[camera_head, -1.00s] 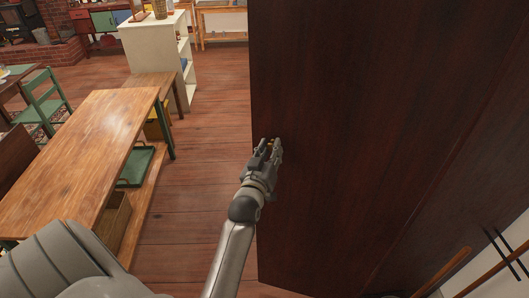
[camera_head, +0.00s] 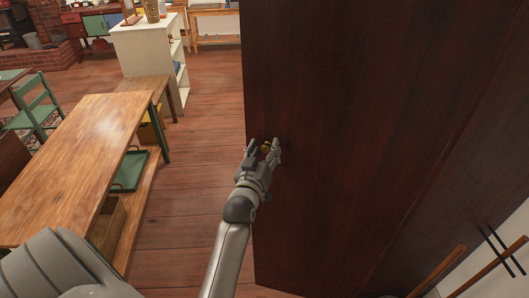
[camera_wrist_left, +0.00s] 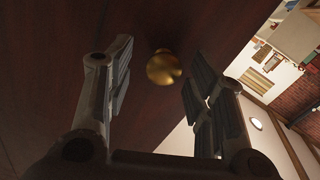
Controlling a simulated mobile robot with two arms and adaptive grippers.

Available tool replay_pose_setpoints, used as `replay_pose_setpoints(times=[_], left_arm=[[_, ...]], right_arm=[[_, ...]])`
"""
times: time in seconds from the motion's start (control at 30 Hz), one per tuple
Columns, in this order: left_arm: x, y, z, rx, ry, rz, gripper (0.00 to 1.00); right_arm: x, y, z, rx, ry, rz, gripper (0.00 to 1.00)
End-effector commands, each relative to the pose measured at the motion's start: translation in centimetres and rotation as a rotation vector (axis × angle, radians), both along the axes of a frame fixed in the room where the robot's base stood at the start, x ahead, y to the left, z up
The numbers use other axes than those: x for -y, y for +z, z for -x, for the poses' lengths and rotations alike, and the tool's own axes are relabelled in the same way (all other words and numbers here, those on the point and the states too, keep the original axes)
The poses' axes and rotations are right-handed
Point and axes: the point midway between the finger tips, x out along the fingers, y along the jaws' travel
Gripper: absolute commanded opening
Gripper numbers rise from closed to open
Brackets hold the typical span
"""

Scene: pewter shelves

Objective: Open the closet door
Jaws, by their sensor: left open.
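The closet door (camera_head: 340,130) is a tall dark brown wooden panel filling the middle of the head view. A round brass knob (camera_wrist_left: 164,67) sits on the door near its free edge. In the head view a small part of the knob (camera_head: 265,149) shows between the fingers. My left gripper (camera_head: 265,150) is open in front of the knob. In the left wrist view its two fingers (camera_wrist_left: 160,95) stand apart, one on each side of the knob, and no contact shows. My right gripper is not in view.
A wooden bench table (camera_head: 75,150) with a green tray (camera_head: 130,170) below it stands left of the door. Beyond are a green chair (camera_head: 38,110) and a white shelf (camera_head: 150,50). Bare floor (camera_head: 195,190) lies between table and door.

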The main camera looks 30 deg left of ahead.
Motion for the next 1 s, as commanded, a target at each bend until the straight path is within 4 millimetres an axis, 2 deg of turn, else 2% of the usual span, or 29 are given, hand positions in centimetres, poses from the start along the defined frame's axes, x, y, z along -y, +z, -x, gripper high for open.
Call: replay_pose_setpoints(times=[0.3, 0.5, 0.87, 1.0], left_arm=[[0.0, 6.3, 0.0, 0.008, 0.001, -0.002, 0.49], [0.0, 8.7, 0.0, 0.005, 0.0, 0.0, 0.49], [0.0, 9.2, 0.0, 0.002, 0.001, -0.001, 0.49], [0.4, 8.4, 0.2, -0.025, -0.012, -0.005, 0.31]], right_arm=[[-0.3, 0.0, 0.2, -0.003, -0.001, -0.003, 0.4], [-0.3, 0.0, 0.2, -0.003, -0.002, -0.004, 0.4], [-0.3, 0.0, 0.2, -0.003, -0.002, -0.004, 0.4], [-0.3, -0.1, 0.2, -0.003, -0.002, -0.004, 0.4]])
